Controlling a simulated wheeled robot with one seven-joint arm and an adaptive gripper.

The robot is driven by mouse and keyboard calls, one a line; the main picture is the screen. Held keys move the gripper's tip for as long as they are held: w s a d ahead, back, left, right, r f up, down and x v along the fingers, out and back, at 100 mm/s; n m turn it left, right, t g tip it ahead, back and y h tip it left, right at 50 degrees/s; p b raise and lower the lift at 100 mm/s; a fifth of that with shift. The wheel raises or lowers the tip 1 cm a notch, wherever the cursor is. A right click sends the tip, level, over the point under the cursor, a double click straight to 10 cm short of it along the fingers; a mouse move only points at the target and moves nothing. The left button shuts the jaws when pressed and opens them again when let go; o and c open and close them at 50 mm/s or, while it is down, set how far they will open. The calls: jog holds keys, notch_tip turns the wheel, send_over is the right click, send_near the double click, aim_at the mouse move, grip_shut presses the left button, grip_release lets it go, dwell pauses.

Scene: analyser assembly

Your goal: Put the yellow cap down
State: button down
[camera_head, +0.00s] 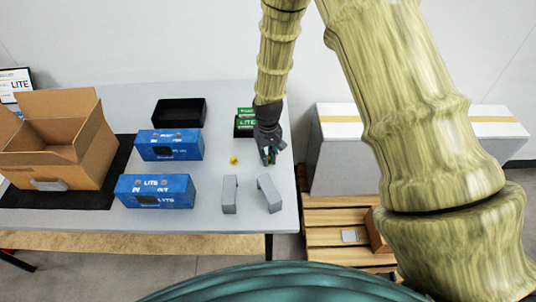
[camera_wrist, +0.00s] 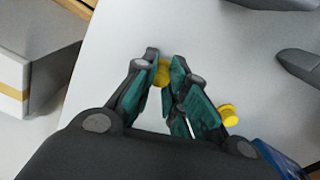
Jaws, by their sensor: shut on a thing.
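My gripper (camera_head: 270,157) points down over the right part of the table. In the wrist view my gripper (camera_wrist: 161,68) is shut on a yellow cap (camera_wrist: 162,74), which shows between the fingertips. In the head view the fingers hide this cap. I cannot tell whether it touches the table. A second yellow cap (camera_wrist: 229,114) lies on the table beside the fingers; it also shows in the head view (camera_head: 234,160), left of my gripper.
Two grey parts (camera_head: 230,194) (camera_head: 270,194) stand near the table's front right. Two blue boxes (camera_head: 170,145) (camera_head: 157,191) are left of centre. A green box (camera_head: 246,123) is behind my gripper. A black tray (camera_head: 180,112) and open carton (camera_head: 62,145) are further left.

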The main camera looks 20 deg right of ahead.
jog(key=shift+f, duration=0.15)
jog(key=c, duration=1.4)
grip_release()
jog(key=shift+c, duration=0.2)
notch_tip(320, 180, up, 12)
jog(key=b, duration=0.3)
jog(key=shift+r, duration=0.2)
jog(key=shift+r, duration=0.1)
